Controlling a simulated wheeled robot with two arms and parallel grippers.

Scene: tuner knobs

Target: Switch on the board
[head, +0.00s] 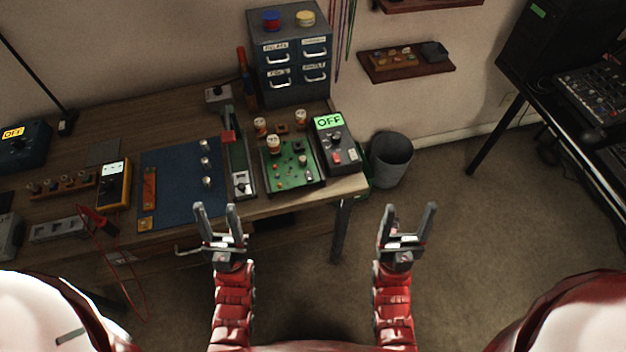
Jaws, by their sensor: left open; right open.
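A green circuit board (287,176) lies near the right end of the wooden workbench, with small components and knobs on it. A dark grey box (337,150) stands just right of it, with a lit green display (328,122) reading OFF, a dark knob and a red button. My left gripper (217,208) is open and empty at the bench's front edge, in front of the blue mat. My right gripper (409,208) is open and empty over the floor, to the right of the bench. Neither gripper appears to touch anything.
A blue mat (175,180) with small knobs and a long grey device (239,183) lie left of the board. A yellow meter (115,185) and a dark box (22,145) reading OFF are further left. A drawer cabinet (290,55) stands behind. A bin (390,158) stands right of the bench.

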